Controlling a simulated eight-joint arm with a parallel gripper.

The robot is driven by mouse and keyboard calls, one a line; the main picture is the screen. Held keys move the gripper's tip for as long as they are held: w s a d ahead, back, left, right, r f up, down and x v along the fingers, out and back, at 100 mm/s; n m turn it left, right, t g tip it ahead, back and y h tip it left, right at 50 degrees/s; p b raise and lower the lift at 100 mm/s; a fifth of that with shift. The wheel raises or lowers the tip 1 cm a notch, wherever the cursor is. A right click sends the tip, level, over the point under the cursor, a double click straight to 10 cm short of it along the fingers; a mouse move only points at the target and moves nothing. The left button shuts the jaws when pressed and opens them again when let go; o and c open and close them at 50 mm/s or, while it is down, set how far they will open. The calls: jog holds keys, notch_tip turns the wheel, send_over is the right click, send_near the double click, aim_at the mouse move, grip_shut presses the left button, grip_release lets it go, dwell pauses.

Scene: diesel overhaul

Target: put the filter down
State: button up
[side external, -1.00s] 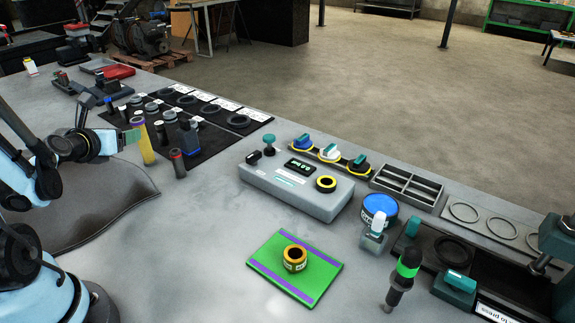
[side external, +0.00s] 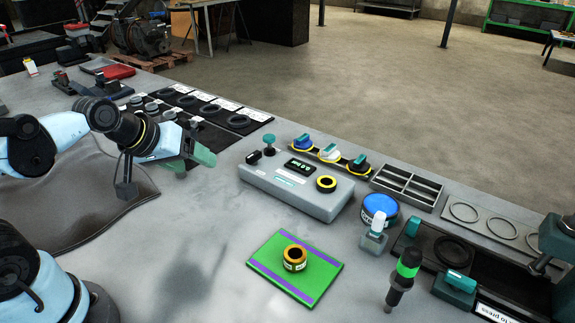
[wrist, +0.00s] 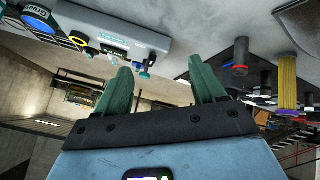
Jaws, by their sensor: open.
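A yellow ribbed cylinder that looks like the filter (wrist: 286,80) shows at the right of the wrist view, outside my fingers. In the side view it is hidden behind my arm and gripper. My gripper (side external: 198,156) is over the left part of the bench, left of the grey box with a display. Its two green fingers (wrist: 160,76) are spread apart in the wrist view with nothing between them.
The grey box (side external: 285,190) stands mid-bench. A green mat (side external: 262,262) carries a gold ring (side external: 294,259). A blue-topped tin (side external: 380,207) and a dark green-banded tool (side external: 404,275) stand to the right. A dark short cylinder (wrist: 240,55) shows near the filter.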

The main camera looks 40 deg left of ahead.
jog(key=d+m, duration=0.1)
jog(key=m, duration=0.1)
jog(key=s+d+m, duration=0.1)
jog(key=m, duration=0.1)
jog(key=s+m+g, duration=0.1)
jog(key=m, duration=0.1)
jog(key=shift+s+d+r, duration=0.1)
jog(key=shift+d+r, duration=0.2)
jog(key=shift+d, duration=0.1)
